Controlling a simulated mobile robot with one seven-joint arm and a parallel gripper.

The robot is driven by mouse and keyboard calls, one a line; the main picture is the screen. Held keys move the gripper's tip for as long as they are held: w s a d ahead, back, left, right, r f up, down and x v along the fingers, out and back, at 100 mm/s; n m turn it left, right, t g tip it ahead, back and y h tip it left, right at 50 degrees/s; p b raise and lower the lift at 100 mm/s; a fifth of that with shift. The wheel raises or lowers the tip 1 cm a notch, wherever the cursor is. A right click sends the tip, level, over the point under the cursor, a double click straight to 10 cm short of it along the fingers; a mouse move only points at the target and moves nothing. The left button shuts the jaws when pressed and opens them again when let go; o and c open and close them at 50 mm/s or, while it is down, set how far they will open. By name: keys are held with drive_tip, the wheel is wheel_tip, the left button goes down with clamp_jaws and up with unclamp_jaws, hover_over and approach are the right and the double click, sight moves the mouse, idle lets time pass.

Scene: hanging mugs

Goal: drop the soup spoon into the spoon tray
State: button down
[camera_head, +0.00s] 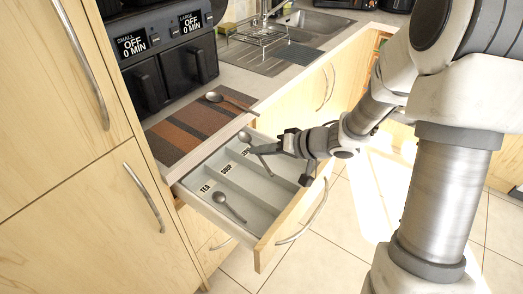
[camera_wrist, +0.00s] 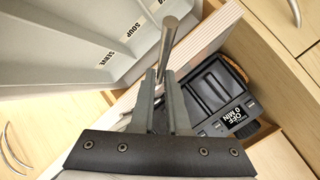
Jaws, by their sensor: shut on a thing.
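My gripper (camera_head: 262,150) is shut on a metal spoon, taken to be the soup spoon (camera_head: 245,137). It holds the spoon above the open drawer, over the far side of the grey spoon tray (camera_head: 235,178). The tray has compartments labelled TEA, SOUP and one partly covered in the head view; the wrist view reads it as SERVE. In the wrist view, the spoon's handle (camera_wrist: 169,40) sticks out between the fingertips (camera_wrist: 165,82), and the tray (camera_wrist: 70,45) is at upper left. The bowl is not clear there. A small spoon (camera_head: 228,207) lies in the TEA compartment.
Another spoon (camera_head: 231,101) lies on the striped mat (camera_head: 197,131) on the counter behind the drawer. The open drawer's wooden front (camera_head: 291,224) stands nearest the floor. Black appliances (camera_head: 172,70) and a sink (camera_head: 314,25) are farther back.

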wheel_tip(320, 180, down, 5)
drive_tip(key=b, duration=0.5)
drive_tip(key=shift+r, duration=0.15)
drive_tip(key=c, duration=0.8)
unclamp_jaws()
drive_tip(key=shift+c, duration=0.2)
drive_tip(key=p+v, duration=0.6)
drive_tip(key=v, duration=1.1)
drive_tip(key=shift+d, duration=0.2)
drive_tip(key=shift+s, duration=0.1)
